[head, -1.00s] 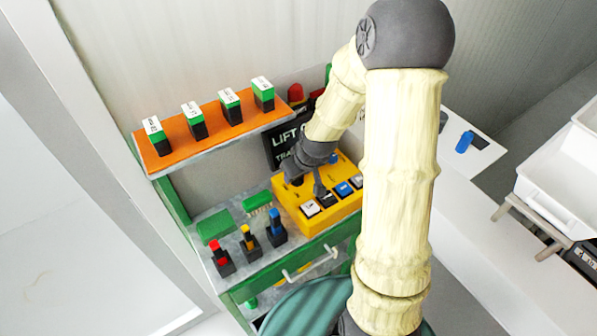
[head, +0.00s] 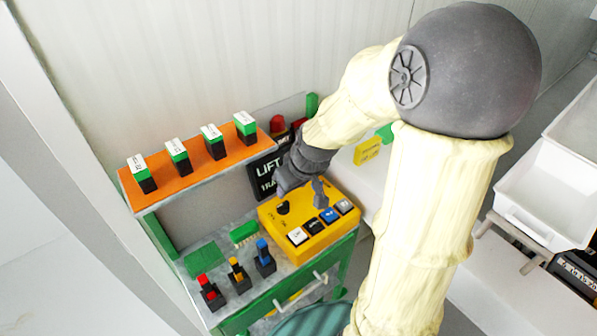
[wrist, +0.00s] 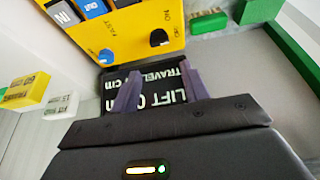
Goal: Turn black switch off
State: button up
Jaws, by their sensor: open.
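White, black and blue push buttons (head: 313,226) line the box's front side. Red, yellow and blue switches (head: 238,275) stand left of it on the bench. An orange shelf (head: 190,180) with several green-black blocks hangs at upper left. A white bin (head: 535,205) stands at right.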

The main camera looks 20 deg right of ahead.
jog(key=p+v, duration=0.1)
jog(key=v, duration=0.4)
jog(key=shift+r, duration=0.15)
dwell(0.3)
jog(key=s+a+f+m+g+h, duration=0.1)
jog(key=s+f+m, duration=0.2)
jog(key=s, duration=0.5)
jog(key=shift+a+f+g, duration=0.25)
jog(key=shift+f+g, duration=0.15)
jog(key=shift+f, duration=0.4)
jog(key=shift+w, duration=0.1)
dwell(0.5)
